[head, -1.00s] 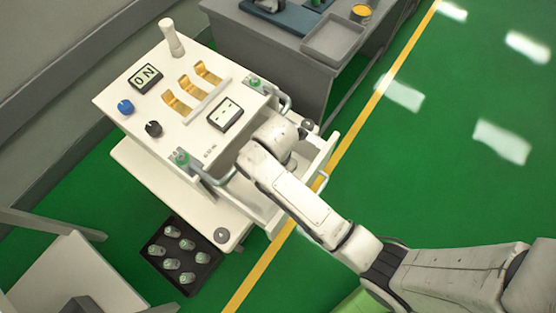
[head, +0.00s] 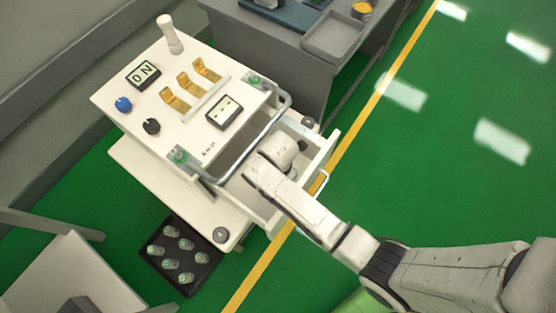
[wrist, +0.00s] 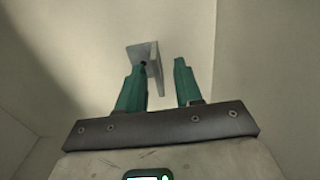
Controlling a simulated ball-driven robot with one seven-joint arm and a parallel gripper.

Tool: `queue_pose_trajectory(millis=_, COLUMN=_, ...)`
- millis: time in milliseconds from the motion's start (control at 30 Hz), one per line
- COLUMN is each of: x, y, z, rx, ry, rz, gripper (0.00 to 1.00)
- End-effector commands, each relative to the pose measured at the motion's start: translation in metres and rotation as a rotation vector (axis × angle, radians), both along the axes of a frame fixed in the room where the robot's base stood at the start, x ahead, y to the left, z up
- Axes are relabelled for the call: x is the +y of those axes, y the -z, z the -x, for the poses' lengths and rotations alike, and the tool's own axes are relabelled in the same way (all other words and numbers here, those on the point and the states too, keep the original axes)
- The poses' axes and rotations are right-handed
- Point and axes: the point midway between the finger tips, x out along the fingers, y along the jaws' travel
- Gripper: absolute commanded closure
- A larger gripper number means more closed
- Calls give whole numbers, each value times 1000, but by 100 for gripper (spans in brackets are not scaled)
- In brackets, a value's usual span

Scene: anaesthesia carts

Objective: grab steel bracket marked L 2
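A grey steel bracket (wrist: 143,52) shows in the wrist view, inside a pale open drawer (wrist: 60,40). No marking on it can be read. My gripper (wrist: 164,68) is open, with two green fingers. The bracket's angled plate lies at the left fingertip, and part of it reaches into the gap between the fingers. I cannot tell whether finger and bracket touch. In the head view the drawer (head: 319,166) is pulled out of the white cart (head: 215,85). My arm reaches down into it and hides the bracket and the fingers.
The cart top carries an ON display (head: 143,75), a blue knob (head: 123,104), brass clips (head: 190,85) and a metal handle rail (head: 279,116). A grey bench (head: 270,45) stands behind. A black tray (head: 205,277) with several small cylinders lies lower left. The green floor at right is clear.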

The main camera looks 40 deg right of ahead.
Motion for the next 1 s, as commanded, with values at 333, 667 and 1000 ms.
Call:
queue_pose_trajectory(millis=333, x=0, y=0, z=0, rx=0, ry=0, rz=0, gripper=99)
queue_pose_trajectory(millis=667, x=0, y=0, z=0, rx=0, ry=0, rz=0, gripper=100)
queue_pose_trajectory(millis=1000, x=0, y=-13, z=-1, rx=-2, ry=0, rz=-1, gripper=100)
